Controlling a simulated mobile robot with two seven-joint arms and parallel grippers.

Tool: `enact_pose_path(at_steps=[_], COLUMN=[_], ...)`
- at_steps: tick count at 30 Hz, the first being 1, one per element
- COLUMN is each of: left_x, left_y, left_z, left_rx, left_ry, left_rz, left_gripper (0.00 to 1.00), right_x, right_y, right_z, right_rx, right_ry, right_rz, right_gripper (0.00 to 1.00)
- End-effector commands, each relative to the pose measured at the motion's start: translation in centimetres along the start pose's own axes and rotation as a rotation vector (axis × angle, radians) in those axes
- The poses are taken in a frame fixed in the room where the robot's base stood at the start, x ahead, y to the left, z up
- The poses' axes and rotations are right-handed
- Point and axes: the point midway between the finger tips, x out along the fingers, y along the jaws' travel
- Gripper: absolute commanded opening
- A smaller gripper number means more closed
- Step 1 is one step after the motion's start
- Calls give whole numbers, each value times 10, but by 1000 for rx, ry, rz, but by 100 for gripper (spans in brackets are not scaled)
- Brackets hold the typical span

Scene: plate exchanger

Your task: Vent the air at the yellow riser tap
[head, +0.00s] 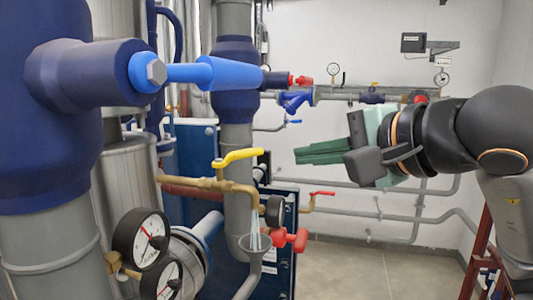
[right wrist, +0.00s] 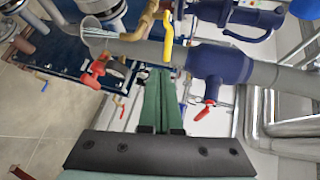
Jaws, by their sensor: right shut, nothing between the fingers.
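The yellow tap lever (head: 238,158) sits on a brass pipe (head: 203,184) that runs right and bends down to a spout. The lever points right, roughly along the pipe and tilted slightly up. Thin pale streaks (head: 257,238) show below the spout, above a grey drain pipe; they look like running water. My right gripper (head: 298,156) is shut and empty, right of the lever and apart from it. In the right wrist view the green fingers (right wrist: 158,72) lie together, with the yellow lever (right wrist: 167,37) beyond their tips. My left gripper is not in view.
Two round gauges (head: 142,238) stand at the lower left. A red handle (head: 289,239) is right of the spout. A thick blue-and-grey riser (head: 236,95) stands behind the tap. A blue lever (head: 190,73) is at the upper left. Open space lies around my right gripper.

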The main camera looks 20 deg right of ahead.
Motion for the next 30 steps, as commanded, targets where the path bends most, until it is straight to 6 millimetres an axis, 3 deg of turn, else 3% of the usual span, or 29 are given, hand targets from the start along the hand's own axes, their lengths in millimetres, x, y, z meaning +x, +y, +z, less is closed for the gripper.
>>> enact_pose_path(at_steps=[9,15,21,30], left_x=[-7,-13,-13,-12], left_y=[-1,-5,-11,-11], left_z=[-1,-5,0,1], left_rx=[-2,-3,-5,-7], left_ry=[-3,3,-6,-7], left_rz=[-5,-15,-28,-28], left_gripper=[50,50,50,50], right_x=[69,98,110,111], right_y=[0,-9,-12,-12], right_z=[1,0,0,0], right_rx=[3,3,1,0], right_ry=[-4,-1,0,0], right_rz=[6,3,2,2], right_gripper=[0,0,0,0])
